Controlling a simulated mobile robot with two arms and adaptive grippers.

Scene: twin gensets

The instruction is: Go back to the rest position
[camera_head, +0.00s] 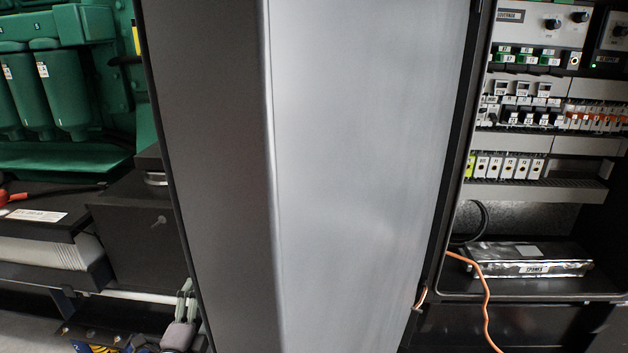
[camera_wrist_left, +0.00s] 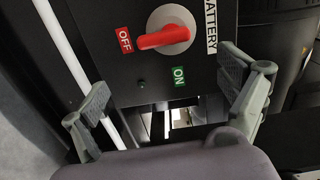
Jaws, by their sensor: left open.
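My left gripper (camera_head: 184,296) shows at the lower left of the head view, in front of the dark lower part of the engine side, beside the grey panel edge. In the left wrist view my left gripper (camera_wrist_left: 166,78) has its two fingers wide apart with nothing between the tips. Beyond them is a red rotary switch (camera_wrist_left: 165,38) on a black plate. Its handle points left toward the red OFF label (camera_wrist_left: 124,39). The green ON label (camera_wrist_left: 179,76) is below it. The fingers look apart from the switch. My right gripper is in neither view.
A tall grey panel (camera_head: 360,180) fills the middle of the head view. Green engine parts (camera_head: 65,90) stand at left. An open control cabinet (camera_head: 545,215) with several breakers is at right; an orange cable (camera_head: 485,290) hangs from it. A white pipe (camera_wrist_left: 62,35) runs beside the switch plate.

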